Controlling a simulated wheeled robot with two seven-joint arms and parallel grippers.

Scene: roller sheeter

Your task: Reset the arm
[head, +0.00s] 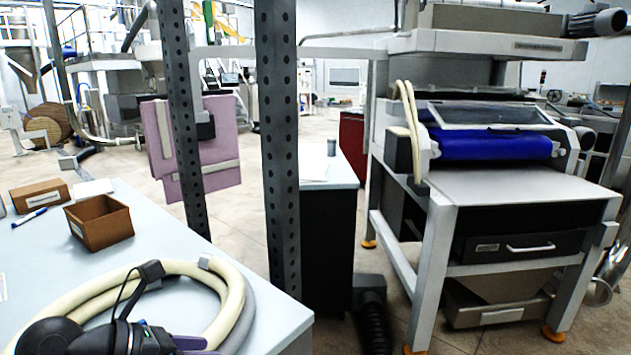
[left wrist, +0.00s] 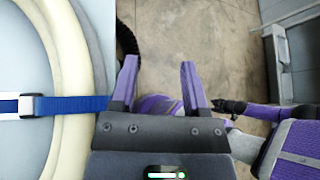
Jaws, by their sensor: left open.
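My left gripper (left wrist: 157,80) is open in the left wrist view, with its two purple fingers apart and nothing between them. It points past the edge of the light table, with the tan floor beyond. In the head view my left arm comes in at the bottom left, low over the table beside the cream hose coil, and its fingertips are not clear. On the right of the left wrist view are purple and black parts of my own body. A dark end there may be my right gripper (left wrist: 228,106), but its fingers cannot be made out. The head view shows no right arm.
The cream hose coil (head: 236,297) lies on the light table (head: 165,240), tied with a blue strap (left wrist: 75,105). An open brown box (head: 99,222) stands farther back. A dark perforated post (head: 280,150) rises beyond the table. The roller sheeter (head: 505,190) stands at the right.

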